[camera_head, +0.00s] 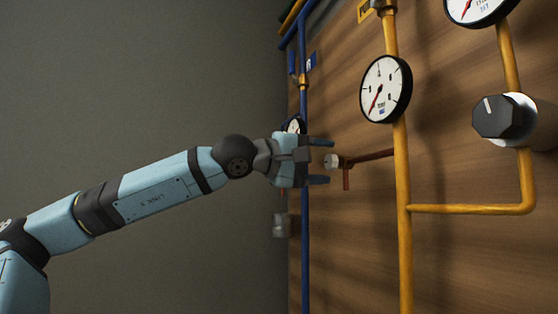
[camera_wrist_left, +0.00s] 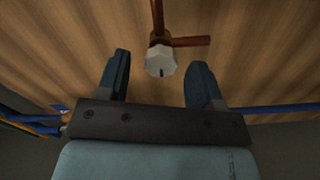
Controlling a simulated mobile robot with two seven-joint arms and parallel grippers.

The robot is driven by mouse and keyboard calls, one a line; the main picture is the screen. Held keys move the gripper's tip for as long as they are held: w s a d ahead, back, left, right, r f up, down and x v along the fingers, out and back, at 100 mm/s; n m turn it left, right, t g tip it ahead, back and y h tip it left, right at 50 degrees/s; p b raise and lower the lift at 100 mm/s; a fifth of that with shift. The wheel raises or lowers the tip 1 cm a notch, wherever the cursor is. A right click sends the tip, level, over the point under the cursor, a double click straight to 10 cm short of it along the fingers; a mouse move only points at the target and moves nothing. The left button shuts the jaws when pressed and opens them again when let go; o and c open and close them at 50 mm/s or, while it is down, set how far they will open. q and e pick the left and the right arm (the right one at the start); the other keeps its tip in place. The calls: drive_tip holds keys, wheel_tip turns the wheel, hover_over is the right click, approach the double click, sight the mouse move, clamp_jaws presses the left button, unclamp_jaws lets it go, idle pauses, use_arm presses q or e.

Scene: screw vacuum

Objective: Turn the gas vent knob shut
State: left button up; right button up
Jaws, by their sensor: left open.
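My left gripper (camera_head: 323,161) is open in the head view, its fingers pointing right toward the wooden panel. No readable label shows which knob is the gas vent. My right gripper is not in view.
A larger dark knob (camera_head: 497,118) with a white mark is at the right. Yellow pipes (camera_head: 403,220) carry a round gauge (camera_head: 384,89). A blue pipe (camera_head: 305,235) runs vertically behind my left gripper. The grey wall (camera_head: 130,90) side is open.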

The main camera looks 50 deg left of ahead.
use_arm(q)
drive_tip(key=b+v, duration=0.3)
drive_tip(key=v, duration=0.6)
drive_tip(key=shift+s, duration=0.35)
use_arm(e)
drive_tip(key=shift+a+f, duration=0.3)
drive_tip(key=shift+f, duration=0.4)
use_arm(q)
drive_tip(key=shift+a, duration=0.1)
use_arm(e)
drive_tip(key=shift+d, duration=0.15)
